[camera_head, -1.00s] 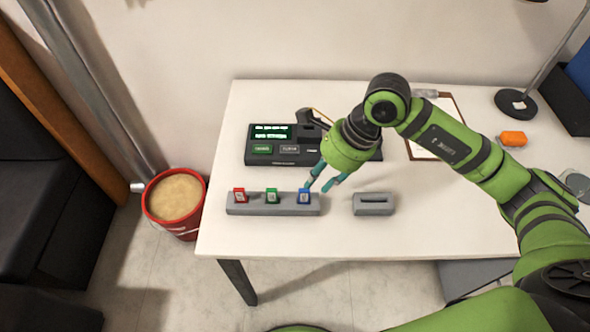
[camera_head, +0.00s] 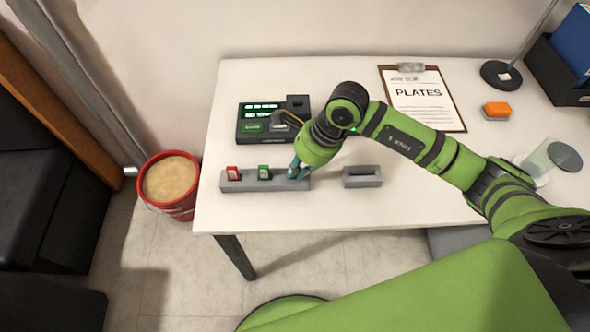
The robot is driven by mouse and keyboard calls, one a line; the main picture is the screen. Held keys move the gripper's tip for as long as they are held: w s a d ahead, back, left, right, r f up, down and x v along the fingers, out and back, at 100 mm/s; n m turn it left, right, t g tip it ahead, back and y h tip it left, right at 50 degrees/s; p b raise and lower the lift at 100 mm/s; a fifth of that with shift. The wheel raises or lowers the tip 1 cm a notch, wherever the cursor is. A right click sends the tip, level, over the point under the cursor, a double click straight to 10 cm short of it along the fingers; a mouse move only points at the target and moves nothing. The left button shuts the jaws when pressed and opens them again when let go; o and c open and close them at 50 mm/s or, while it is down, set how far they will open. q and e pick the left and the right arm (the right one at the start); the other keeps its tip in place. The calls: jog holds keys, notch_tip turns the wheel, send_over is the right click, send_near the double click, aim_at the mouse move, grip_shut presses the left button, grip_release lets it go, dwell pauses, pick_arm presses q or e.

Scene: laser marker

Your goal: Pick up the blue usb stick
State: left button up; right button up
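A grey holder block (camera_head: 247,183) lies along the front left of the table. A red usb stick (camera_head: 233,173) and a green usb stick (camera_head: 264,172) stand upright in it. My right gripper (camera_head: 297,173) is at the right end of the holder, its teal fingers pointing down where the blue usb stick stood. The fingers hide the blue stick, and I cannot tell whether they are shut on it. My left gripper is out of view.
A separate grey slotted block (camera_head: 362,179) sits to the right of the holder. The black laser marker (camera_head: 262,138) with a green screen stands behind. A "PLATES" clipboard (camera_head: 440,108) and an orange block (camera_head: 496,111) lie further right. A red bucket (camera_head: 170,204) stands left of the table (camera_head: 330,212).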

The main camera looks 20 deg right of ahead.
jog(key=shift+r, duration=0.75)
notch_tip(320, 180, up, 3)
jog(key=shift+f+b, duration=0.1)
jog(key=shift+b, duration=0.5)
jog(key=s+d+r, duration=0.2)
jog(key=s, duration=0.1)
jog(key=s+d+r+b, duration=0.1)
jog(key=s+d+r, duration=0.1)
jog(key=s, duration=0.1)
jog(key=s+d+r+b, duration=0.1)
jog(key=s+d+r, duration=0.1)
jog(key=s, duration=0.1)
jog(key=shift+s+d+r, duration=0.15)
jog(key=shift+s+r, duration=0.15)
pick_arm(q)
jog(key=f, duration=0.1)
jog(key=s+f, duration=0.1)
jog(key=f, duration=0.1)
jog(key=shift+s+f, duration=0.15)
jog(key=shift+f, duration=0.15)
pick_arm(e)
jog(key=shift+s+r, duration=0.1)
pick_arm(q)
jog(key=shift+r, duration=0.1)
pick_arm(e)
jog(key=shift+r, duration=0.5)
